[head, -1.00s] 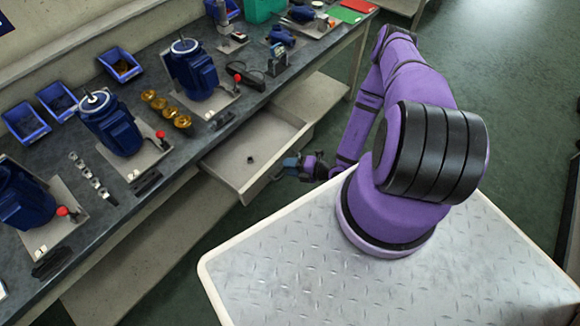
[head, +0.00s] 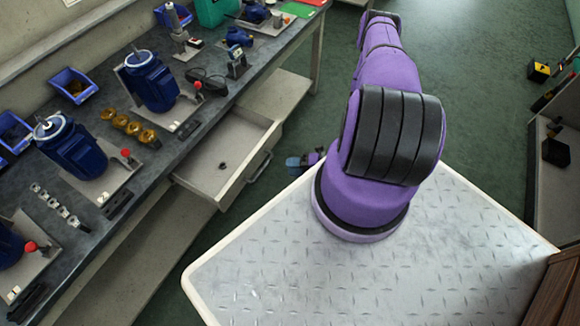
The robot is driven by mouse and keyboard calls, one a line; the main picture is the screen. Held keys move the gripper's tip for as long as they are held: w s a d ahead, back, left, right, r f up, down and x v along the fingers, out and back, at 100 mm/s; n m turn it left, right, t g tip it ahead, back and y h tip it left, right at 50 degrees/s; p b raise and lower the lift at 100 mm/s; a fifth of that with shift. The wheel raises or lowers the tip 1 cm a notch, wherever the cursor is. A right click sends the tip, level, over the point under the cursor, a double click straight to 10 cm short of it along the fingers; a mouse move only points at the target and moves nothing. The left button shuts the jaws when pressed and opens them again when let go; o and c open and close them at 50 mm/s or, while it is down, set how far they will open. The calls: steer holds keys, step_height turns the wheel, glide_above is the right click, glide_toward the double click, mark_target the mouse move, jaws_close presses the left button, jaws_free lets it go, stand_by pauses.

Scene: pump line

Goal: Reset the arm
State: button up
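My purple arm (head: 385,120) stands on my metal-plated base and reaches forward, away from the camera. Most of its far links are hidden behind the upper arm. My gripper (head: 297,163) shows as a small dark and blue shape low beside the arm, right of the open drawer. It is too small and partly hidden to tell whether its fingers are open or shut, or whether it holds anything.
The long workbench (head: 200,122) on the left carries blue pumps (head: 150,80), brass fittings (head: 127,124) and blue bins (head: 73,86). An open drawer (head: 212,183) with a small dark item sticks out towards my base. A shelf (head: 556,165) stands at right. Green floor is free ahead.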

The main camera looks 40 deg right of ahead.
steer(key=shift+w, duration=0.1)
stand_by(0.3)
steer(key=w+d+r+n+g+y, duration=0.15)
steer(key=w+r+n+g, duration=0.35)
steer(key=r+n, duration=0.6)
steer(key=w+d+r+n+g+y, duration=0.15)
steer(key=w+r+n+g, duration=0.5)
steer(key=r, duration=0.95)
steer(key=s+a+r+n+g+h, duration=0.1)
steer(key=a+r+n+h, duration=0.15)
steer(key=r+n, duration=0.5)
steer(key=s+a+r+n+g+h, duration=0.15)
steer(key=a+r+n, duration=0.3)
steer(key=r, duration=0.55)
steer(key=s+a+r+n+t+h, duration=0.2)
steer(key=s+r+n+t+h, duration=0.1)
steer(key=s+r+n, duration=0.5)
steer(key=s+a+r+n+t+h, duration=0.2)
steer(key=s+r+n+t+h, duration=0.2)
steer(key=r, duration=0.9)
steer(key=s+n+h, duration=0.2)
steer(key=s+n, duration=0.2)
steer(key=n, duration=0.1)
steer(key=shift+s+r, duration=0.3)
steer(key=shift+r, duration=0.05)
